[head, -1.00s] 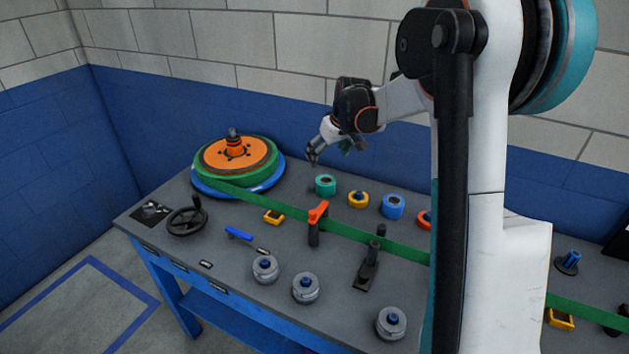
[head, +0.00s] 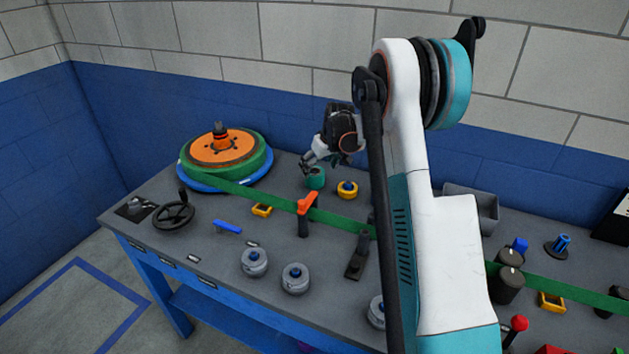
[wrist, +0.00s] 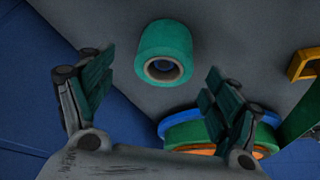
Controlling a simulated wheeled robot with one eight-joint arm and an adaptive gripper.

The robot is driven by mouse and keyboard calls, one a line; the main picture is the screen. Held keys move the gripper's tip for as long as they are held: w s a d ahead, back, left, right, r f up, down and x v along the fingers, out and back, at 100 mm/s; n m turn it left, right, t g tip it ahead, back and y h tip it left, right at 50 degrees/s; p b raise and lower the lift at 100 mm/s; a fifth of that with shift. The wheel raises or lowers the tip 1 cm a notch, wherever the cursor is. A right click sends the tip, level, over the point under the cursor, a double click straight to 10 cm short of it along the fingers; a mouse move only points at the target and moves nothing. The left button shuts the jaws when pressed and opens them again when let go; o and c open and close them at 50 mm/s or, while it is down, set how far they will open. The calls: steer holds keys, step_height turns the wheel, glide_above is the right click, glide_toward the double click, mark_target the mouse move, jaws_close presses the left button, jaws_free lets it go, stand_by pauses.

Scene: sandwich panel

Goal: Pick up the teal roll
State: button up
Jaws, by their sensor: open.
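The teal roll (head: 315,179) stands on the grey bench top near its back edge, to the right of the green and orange reel. In the wrist view the teal roll (wrist: 163,52) shows its round end with a dark centre hole. My gripper (head: 312,163) is just above and beside the roll in the head view, partly covering it. In the wrist view my gripper (wrist: 158,93) is open and empty, with one teal-padded finger on each side of the roll's line. I see no contact with the roll.
The large reel (head: 262,167) is on the left, and a green strap (head: 277,206) runs across the bench in front. An orange-handled clamp (head: 305,212) stands on the strap. The blue wall is close behind.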

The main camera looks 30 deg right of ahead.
mark_target(315, 174)
steer(key=x, duration=0.1)
steer(key=b+x, duration=0.1)
steer(key=x, duration=0.1)
steer(key=b+x, duration=0.1)
steer(key=x, duration=0.1)
steer(key=shift+a+f, duration=0.15)
steer(key=shift+a, duration=0.1)
steer(key=c, duration=1.2)
